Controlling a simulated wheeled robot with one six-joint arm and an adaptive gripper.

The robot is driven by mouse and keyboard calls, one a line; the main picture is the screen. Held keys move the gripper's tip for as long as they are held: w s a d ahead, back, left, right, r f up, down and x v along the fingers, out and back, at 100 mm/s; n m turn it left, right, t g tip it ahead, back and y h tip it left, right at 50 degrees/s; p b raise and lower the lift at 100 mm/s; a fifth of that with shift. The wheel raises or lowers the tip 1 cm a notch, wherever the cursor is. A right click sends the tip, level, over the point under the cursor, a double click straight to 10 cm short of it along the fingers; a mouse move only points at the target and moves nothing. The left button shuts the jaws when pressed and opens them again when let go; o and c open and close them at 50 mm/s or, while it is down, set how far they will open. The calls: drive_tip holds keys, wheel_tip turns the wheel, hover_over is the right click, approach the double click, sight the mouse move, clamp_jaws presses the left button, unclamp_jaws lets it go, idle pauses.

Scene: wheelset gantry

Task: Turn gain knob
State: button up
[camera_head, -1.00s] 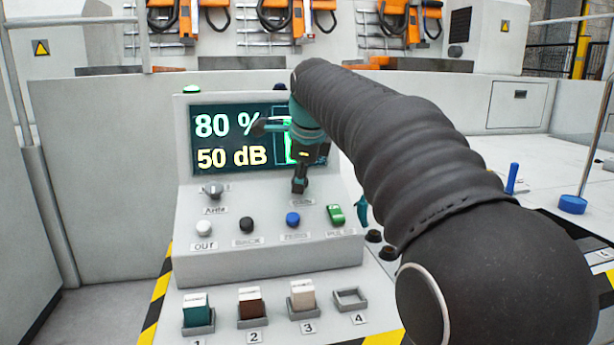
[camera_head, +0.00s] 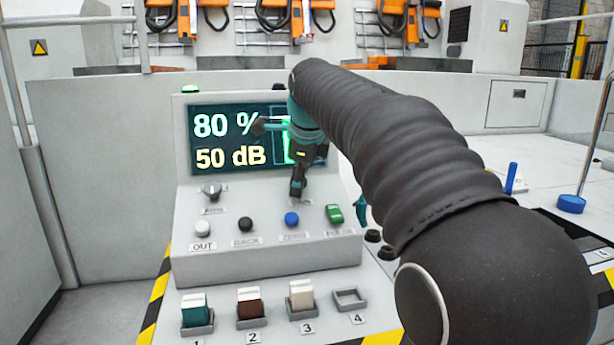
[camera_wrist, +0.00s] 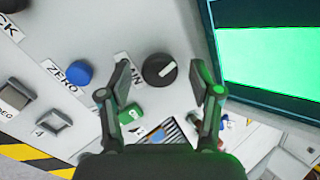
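The gain knob (camera_wrist: 160,70) is round and black with a white pointer line, on the sloped grey panel. Its label beside it is partly hidden, with "IN" legible. In the wrist view my gripper (camera_wrist: 172,80) is open, with one finger on each side of the knob and a visible gap to both. In the head view my gripper (camera_head: 298,192) points down at the panel below the screen and hides the knob. The screen (camera_head: 228,140) reads 80 % and 50 dB, with a green bar partly behind my gripper.
Another knob (camera_head: 212,190) sits at the panel's left. A white button (camera_head: 202,228), black button (camera_head: 246,224), blue button (camera_head: 291,219) and green switch (camera_head: 334,213) line the lower panel. Numbered holders with coloured blocks (camera_head: 249,305) stand in front; holder 4 (camera_head: 350,299) is empty.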

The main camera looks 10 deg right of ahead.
drive_tip(key=shift+r, duration=0.1)
drive_tip(key=v, duration=1.1)
drive_tip(key=shift+s+r, duration=0.25)
drive_tip(key=shift+r, duration=0.1)
